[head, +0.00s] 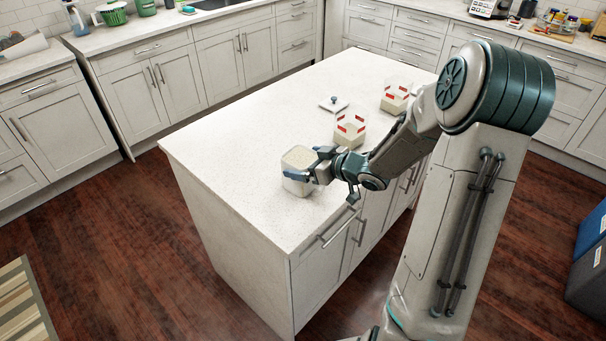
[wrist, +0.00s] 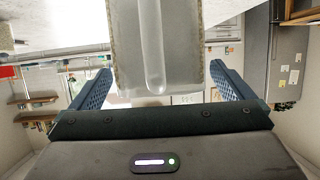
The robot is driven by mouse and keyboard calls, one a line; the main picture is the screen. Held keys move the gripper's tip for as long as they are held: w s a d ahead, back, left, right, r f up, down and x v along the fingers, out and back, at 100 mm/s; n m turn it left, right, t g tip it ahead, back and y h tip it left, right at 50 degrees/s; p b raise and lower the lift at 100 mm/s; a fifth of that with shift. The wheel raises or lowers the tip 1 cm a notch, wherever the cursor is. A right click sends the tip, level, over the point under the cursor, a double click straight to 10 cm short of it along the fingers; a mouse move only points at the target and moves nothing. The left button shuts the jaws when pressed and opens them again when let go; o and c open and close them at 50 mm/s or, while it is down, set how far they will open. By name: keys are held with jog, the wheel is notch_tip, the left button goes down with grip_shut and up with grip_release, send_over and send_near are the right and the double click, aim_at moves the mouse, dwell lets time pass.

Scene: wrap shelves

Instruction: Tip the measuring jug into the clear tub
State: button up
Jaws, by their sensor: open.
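A pale, see-through, square-sided container (head: 298,160), which looks like the measuring jug, stands near the front-left part of the island top with pale contents. My gripper (head: 303,170) is at its right side, open, with a finger on either side of it. In the wrist view, the container (wrist: 130,45) fills the space between the open fingers (wrist: 160,78), with a rounded vertical strip down its middle. Gaps to the fingers look small; contact is unclear. Two clear tubs with red marks, a nearer one (head: 349,132) and a farther one (head: 395,98), hold pale stuff.
A small pale lid with a dark knob (head: 334,103) lies on the island top (head: 250,120), left of the tubs. The left and back of the top are clear. The island's front edge runs below my forearm. Counters with kitchen items line the walls.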

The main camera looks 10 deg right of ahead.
jog(key=c, duration=1.7)
jog(key=shift+c, duration=0.6)
jog(key=shift+r, duration=0.15)
